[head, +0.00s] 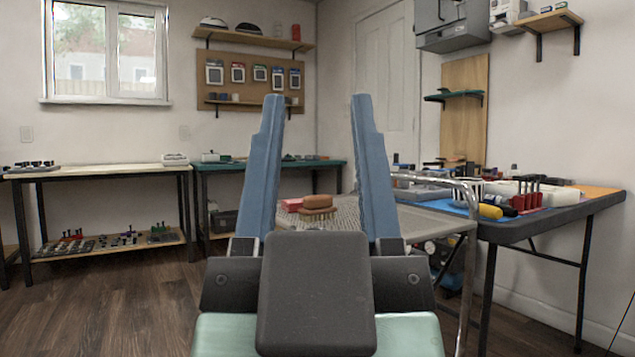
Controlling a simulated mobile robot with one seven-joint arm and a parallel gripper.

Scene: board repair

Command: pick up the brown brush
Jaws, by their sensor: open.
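The brown brush (318,204) lies on a grey mesh-topped cart (432,205), with its wooden back up and pale bristles below. My gripper (314,100) is open and empty, its two blue fingers pointing up in the picture. The brush shows in the gap between the fingers, beyond them and apart from them. The lower part of the view toward the cart is hidden by my gripper's dark body.
A red block (291,204) lies just left of the brush. The cart has a metal rail (440,181) at its right. A folding table (560,212) with tools stands at the right. Benches (95,171) line the back wall. The wooden floor (130,300) at left is clear.

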